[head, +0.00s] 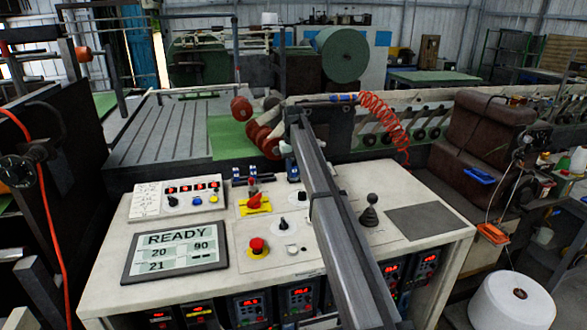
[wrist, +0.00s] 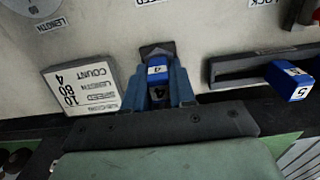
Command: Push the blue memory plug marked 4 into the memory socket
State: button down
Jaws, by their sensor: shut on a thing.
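The blue memory plug marked 4 (wrist: 157,73) is in the middle of the wrist view, with white labels reading 4. My gripper (wrist: 158,92) is shut on it, one blue-grey finger on each side. A dark socket block (wrist: 157,47) shows just past the plug's far end. I cannot tell how far the plug is inside it. In the head view my gripper (head: 292,172) is at the back edge of the white console, left of my arm, and the plug cannot be told apart from the fingers there.
A blue plug marked 5 (wrist: 290,80) sits by a dark holder (wrist: 235,70) to the right in the wrist view. A printed card (wrist: 82,88) lies on the left. The white console (head: 330,255) carries a READY display (head: 175,250), a red button (head: 257,245) and a joystick (head: 369,212).

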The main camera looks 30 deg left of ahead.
jog(key=shift+f, duration=0.3)
jog(key=c, duration=0.8)
grip_release()
jog(key=shift+c, duration=0.2)
jog(key=shift+r, duration=0.1)
